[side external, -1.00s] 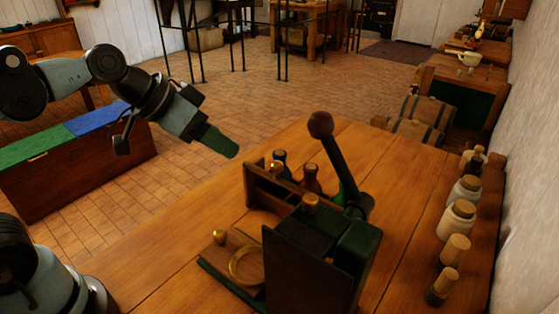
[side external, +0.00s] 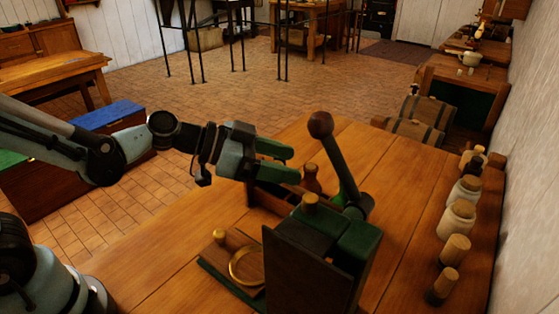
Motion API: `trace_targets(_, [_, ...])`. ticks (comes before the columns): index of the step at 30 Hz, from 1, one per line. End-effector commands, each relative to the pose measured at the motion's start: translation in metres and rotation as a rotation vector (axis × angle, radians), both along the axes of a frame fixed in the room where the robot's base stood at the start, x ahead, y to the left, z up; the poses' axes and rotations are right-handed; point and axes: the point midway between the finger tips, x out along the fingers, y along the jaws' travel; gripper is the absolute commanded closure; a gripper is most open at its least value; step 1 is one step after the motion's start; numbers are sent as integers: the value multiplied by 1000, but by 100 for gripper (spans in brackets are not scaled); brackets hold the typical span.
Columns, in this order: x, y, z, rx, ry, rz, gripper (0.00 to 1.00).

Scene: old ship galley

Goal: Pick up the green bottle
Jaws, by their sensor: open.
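My gripper (side external: 289,164) has green fingers, spread apart with nothing seen between them. It reaches in from the left, above a low wooden rack (side external: 262,197) on the table. A brown bottle (side external: 311,181) stands at the rack, just right of the fingertips. I cannot clearly make out the green bottle; the area right of the brown bottle is partly covered by the lever and the dark green box. The gripper and box also hide much of the rack.
A dark green box (side external: 315,255) with a tall knobbed lever (side external: 338,160) stands close in front of the rack. Several corked jars (side external: 457,220) line the right edge. The table's left part is clear.

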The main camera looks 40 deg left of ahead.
Motion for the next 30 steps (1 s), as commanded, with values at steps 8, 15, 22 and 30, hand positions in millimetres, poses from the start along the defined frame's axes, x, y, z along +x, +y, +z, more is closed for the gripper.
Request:
trace_targets(8, [14,-15,-10,1,0,-4,38])
trace_targets(15, [33,-34,-21,1,1,-3,38])
trace_targets(22, [44,-45,-27,1,1,0,38])
trace_targets(30, [57,-59,-34,1,0,-3,38])
